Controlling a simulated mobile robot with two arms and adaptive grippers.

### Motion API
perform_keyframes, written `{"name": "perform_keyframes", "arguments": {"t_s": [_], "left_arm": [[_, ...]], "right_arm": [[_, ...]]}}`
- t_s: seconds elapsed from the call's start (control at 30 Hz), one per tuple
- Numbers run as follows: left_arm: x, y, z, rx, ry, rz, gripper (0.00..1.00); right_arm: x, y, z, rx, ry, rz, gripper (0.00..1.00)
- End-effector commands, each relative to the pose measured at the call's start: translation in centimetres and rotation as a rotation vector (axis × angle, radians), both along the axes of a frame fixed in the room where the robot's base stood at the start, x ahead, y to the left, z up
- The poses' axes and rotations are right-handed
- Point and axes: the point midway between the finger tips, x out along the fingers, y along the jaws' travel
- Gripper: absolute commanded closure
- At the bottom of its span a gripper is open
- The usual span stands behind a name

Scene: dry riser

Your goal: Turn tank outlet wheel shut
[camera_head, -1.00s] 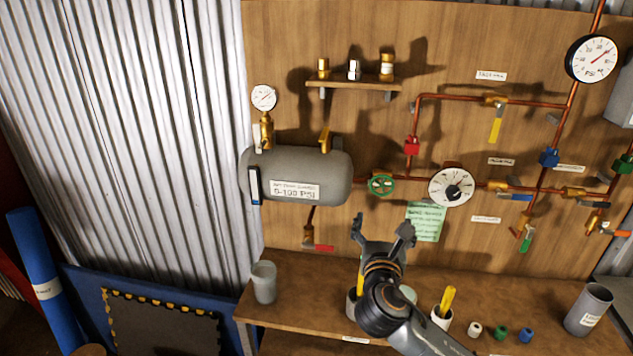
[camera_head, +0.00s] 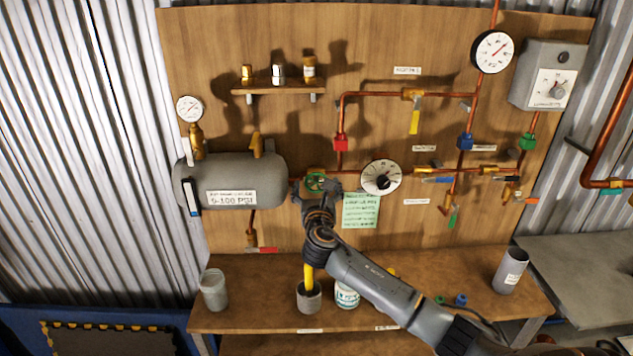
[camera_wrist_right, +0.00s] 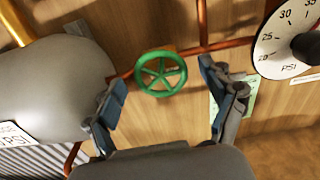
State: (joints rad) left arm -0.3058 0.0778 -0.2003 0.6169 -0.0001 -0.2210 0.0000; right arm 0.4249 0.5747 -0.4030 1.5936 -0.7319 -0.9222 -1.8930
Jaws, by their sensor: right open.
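The tank outlet wheel is a green spoked handwheel (camera_head: 316,181) on the copper pipe just right of the grey tank (camera_head: 240,178). In the right wrist view the green wheel (camera_wrist_right: 161,73) lies ahead of and between the spread fingers, apart from them. My right gripper (camera_head: 317,190) is open and empty, just below and in front of the wheel, its fingertips partly overlapping the wheel in the head view. The open fingers also show in the right wrist view (camera_wrist_right: 163,95). My left gripper is not in view.
A white dial gauge (camera_head: 381,177) sits close right of the wheel, with a green note (camera_head: 361,210) below it. A red-handled valve (camera_head: 262,249) hangs under the tank. The workbench (camera_head: 250,314) below carries cups and a can.

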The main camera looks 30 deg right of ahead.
Motion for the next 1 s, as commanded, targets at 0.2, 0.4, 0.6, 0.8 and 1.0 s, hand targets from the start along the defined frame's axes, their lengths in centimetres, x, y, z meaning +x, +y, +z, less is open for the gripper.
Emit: {"name": "perform_keyframes", "arguments": {"t_s": [0.2, 0.4, 0.6, 0.8, 1.0], "left_arm": [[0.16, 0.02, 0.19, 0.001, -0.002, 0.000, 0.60], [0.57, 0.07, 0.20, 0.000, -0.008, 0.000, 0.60], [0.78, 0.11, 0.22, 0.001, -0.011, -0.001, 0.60], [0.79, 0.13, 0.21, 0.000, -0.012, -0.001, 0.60], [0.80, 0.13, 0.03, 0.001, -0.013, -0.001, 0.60]], "right_arm": [[0.65, -0.37, 0.01, 0.001, 0.000, 0.001, 0.17], [0.63, -0.37, -0.02, 0.001, 0.000, 0.001, 0.17], [0.62, -0.37, -0.03, 0.001, 0.000, 0.001, 0.58], [0.61, -0.36, -0.04, 0.003, -0.002, 0.001, 0.71], [0.60, -0.36, -0.10, 0.034, -0.019, 0.001, 0.71]]}}
